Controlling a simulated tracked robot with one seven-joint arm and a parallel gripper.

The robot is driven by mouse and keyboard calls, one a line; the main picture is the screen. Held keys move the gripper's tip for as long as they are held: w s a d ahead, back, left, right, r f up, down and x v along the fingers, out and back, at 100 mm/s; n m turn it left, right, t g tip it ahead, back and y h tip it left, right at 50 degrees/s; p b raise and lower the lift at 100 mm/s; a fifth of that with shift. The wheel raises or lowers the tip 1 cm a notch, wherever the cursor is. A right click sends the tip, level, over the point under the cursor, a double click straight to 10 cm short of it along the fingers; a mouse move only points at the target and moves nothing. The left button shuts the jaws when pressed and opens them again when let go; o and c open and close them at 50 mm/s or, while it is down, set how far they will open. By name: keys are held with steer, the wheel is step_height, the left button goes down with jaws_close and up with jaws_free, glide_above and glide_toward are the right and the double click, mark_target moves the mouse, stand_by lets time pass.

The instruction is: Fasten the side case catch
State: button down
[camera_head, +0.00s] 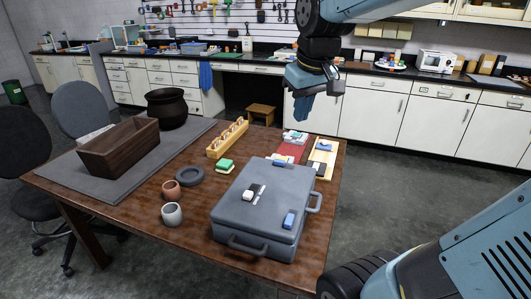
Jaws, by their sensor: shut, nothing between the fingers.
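A grey case (237,212) lies closed on the near right part of the wooden table. It has a handle on its front edge and another on its right side. A blue piece (289,220), possibly a catch, sits near the right front corner of its lid. Another small blue piece shows near its back edge. I cannot tell whether any catch is fastened. My gripper (303,108) is shut and empty, pointing down above and beyond the case's back edge, well apart from it.
On the lid lie a small black-and-white block (252,191) and a thin white piece. Left are a grey cup (172,214), a brown cup (171,190), a dark ring (190,176) and a wooden box (120,148). A wooden tray (334,150) stands behind the case.

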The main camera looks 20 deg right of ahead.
mark_target(280, 162)
steer(key=w+a+f+n+g+h, duration=0.1)
steer(key=w+f+n+g, duration=0.1)
steer(key=w, duration=0.6)
steer(key=w+a+f+n+g, duration=0.1)
steer(key=w+f+n, duration=0.15)
steer(key=w, duration=0.65)
steer(key=w+a+f+n+g+h, duration=0.2)
steer(key=w+a+f+n+g, duration=0.1)
steer(key=w+f, duration=1)
steer(key=shift+w+a+f+n+h, duration=0.4)
steer(key=shift+w+a+n, duration=0.2)
steer(key=shift+w, duration=0.15)
steer(key=x, duration=0.9)
steer(key=shift+s+d+f, duration=0.1)
steer(key=shift+s+f, duration=0.1)
steer(key=shift+f, duration=0.15)
steer(key=shift+s+d, duration=0.4)
steer(key=shift+d, duration=0.2)
steer(key=shift+s+d, duration=0.45)
steer(key=shift+d, duration=0.15)
steer(key=shift+s+d+f, duration=0.1)
steer(key=shift+s+d, duration=0.2)
steer(key=shift+d, duration=0.15)
